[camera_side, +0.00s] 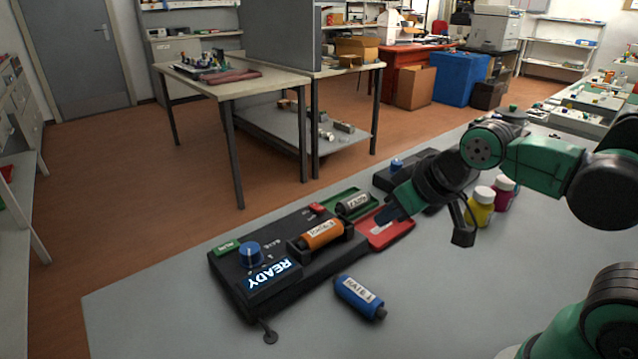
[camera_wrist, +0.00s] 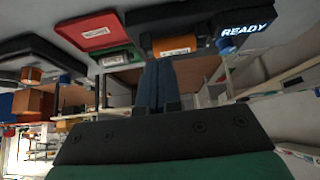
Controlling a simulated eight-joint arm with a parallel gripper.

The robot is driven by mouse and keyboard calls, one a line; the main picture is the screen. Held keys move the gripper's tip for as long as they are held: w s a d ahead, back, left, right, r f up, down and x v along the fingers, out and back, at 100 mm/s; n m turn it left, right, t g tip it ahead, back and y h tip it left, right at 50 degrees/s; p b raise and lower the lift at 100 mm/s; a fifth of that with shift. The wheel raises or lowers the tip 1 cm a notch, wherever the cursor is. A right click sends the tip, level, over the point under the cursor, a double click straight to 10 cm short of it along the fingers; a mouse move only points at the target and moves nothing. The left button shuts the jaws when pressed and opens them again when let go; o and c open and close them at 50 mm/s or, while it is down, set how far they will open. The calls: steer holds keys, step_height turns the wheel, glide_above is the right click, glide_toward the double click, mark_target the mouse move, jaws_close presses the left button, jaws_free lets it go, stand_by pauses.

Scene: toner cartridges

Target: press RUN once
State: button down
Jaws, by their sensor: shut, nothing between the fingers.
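The black tester (camera_side: 285,245) lies on the grey table with a lit READY display (camera_side: 270,275), a blue knob (camera_side: 249,254) and a small green label plate (camera_side: 227,247). A small red button-like part (camera_side: 317,208) stands at its far edge; I cannot read a RUN label on it. An orange cartridge (camera_side: 322,235) sits in the tester's cradle; it also shows in the wrist view (camera_wrist: 174,46). My gripper (camera_side: 389,213) is shut and empty, above the red tray, right of the tester and apart from the button. In the wrist view the fingertips (camera_wrist: 158,66) are together near the cartridge.
A grey cartridge (camera_side: 353,204) lies on a green tray (camera_side: 336,196) behind the tester. A red tray (camera_side: 404,230) lies to the right. A blue cartridge (camera_side: 360,297) lies on the table in front. Yellow (camera_side: 481,207) and magenta (camera_side: 505,192) bottles stand further right.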

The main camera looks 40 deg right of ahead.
steer(key=w+a+r+m, duration=0.4)
steer(key=w+a, duration=0.2)
steer(key=w, duration=0.5)
steer(key=m+t+y, duration=0.1)
steer(key=m+t, duration=0.1)
steer(key=m, duration=0.2)
glide_above(228, 250)
step_height(228, 250, down, 3)
steer(key=shift+f, duration=0.15)
steer(key=shift+f, duration=0.15)
steer(key=shift+f, duration=4.3)
steer(key=shift+f, duration=0.4)
